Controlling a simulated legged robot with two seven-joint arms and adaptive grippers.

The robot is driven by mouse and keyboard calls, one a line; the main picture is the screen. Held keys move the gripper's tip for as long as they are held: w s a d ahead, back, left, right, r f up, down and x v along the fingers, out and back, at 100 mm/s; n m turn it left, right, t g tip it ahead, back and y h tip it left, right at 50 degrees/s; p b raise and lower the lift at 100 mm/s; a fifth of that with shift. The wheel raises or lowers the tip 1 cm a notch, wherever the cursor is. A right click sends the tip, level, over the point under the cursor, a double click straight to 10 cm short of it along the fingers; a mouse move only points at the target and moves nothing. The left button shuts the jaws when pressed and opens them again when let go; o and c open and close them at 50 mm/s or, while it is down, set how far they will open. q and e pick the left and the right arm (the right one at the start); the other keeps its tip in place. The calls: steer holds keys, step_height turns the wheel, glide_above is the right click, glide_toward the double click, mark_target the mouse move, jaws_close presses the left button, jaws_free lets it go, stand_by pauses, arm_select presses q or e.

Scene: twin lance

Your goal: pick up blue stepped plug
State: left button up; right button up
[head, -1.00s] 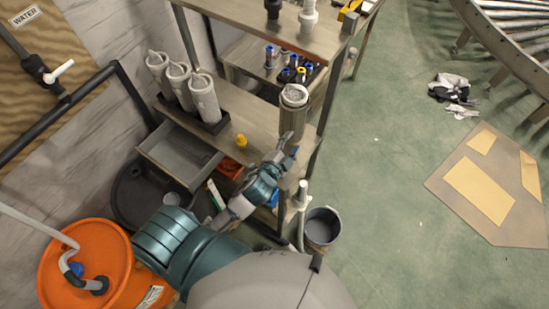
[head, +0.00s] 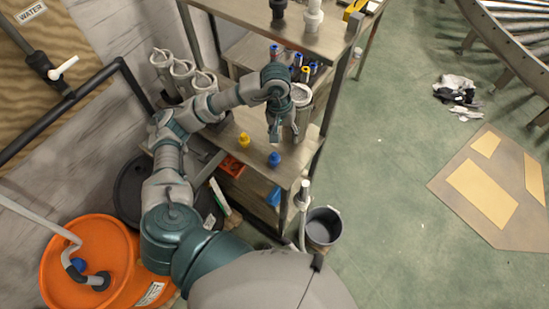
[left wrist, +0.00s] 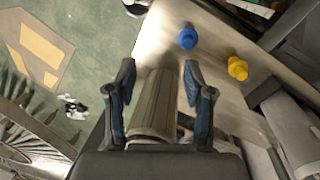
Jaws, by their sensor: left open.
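The blue stepped plug (head: 274,159) stands on the middle shelf near its front edge, to the right of a yellow plug (head: 244,139). In the left wrist view the blue plug (left wrist: 188,38) lies beyond the right fingertip, clear of the fingers. My left gripper (head: 276,137) hangs over the shelf, behind and above the blue plug, pointing down. In the left wrist view its fingers (left wrist: 160,72) are spread apart, with a ribbed grey cylinder (left wrist: 156,104) showing between them; I cannot tell whether they touch it. My right gripper is not in view.
The grey cylinder also shows beside my gripper in the head view (head: 301,98). Several grey tubes stand at the back left, partly behind my arm. An upper shelf (head: 325,38) overhangs the back. A grey bucket (head: 322,228) stands on the floor at the right.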

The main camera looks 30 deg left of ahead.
arm_select(q)
steer(key=a+y, duration=0.2)
steer(key=a, duration=0.2)
steer(key=p, duration=0.2)
glide_above(274, 154)
step_height(274, 154, down, 10)
steer(key=shift+s+f, duration=0.15)
steer(key=shift+f, duration=0.1)
step_height(274, 154, down, 5)
steer(key=shift+r+p, duration=0.1)
steer(key=shift+p, duration=0.7)
steer(key=shift+f, duration=0.55)
jaws_close()
